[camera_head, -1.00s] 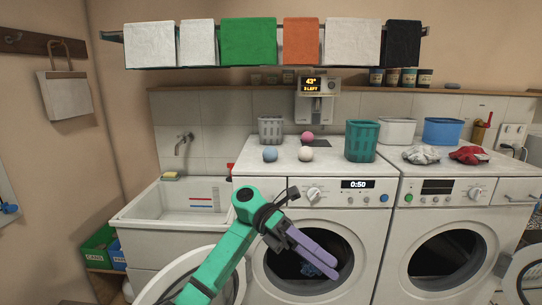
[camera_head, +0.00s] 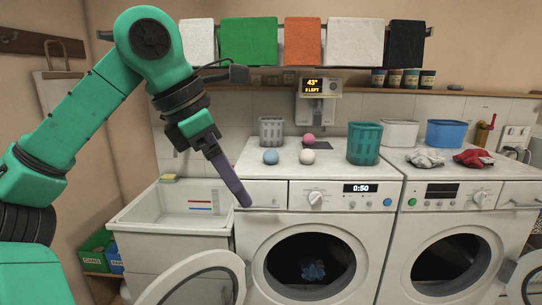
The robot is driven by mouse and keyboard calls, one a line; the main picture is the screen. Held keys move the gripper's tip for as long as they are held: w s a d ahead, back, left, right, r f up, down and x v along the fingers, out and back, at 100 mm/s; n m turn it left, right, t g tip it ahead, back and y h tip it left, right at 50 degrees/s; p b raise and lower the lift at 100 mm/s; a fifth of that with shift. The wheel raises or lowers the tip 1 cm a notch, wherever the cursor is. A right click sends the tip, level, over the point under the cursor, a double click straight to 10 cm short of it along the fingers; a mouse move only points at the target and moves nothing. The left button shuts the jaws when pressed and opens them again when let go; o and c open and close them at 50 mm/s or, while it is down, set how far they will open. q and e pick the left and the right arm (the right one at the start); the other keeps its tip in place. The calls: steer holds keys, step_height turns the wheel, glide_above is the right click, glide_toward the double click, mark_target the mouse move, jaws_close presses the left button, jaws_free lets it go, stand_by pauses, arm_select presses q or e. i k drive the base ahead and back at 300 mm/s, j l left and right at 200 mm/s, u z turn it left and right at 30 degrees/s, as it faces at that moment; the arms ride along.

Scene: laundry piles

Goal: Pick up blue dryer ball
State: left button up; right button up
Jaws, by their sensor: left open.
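The blue dryer ball (camera_head: 271,156) sits on top of the left washing machine, near its front left. A white ball (camera_head: 307,156) lies to its right and a pink ball (camera_head: 308,139) lies behind. My left gripper (camera_head: 243,200) points down in front of the machine's left front edge, below and left of the blue ball. It is seen edge-on, open and apart from the ball, with nothing visible in it. My right gripper is not in view.
A grey basket (camera_head: 271,130) stands behind the balls and a teal basket (camera_head: 364,143) to their right. A sink (camera_head: 165,212) is at left.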

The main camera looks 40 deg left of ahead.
mark_target(270, 157)
steer(key=i+j, duration=1.1)
steer(key=j, duration=0.15)
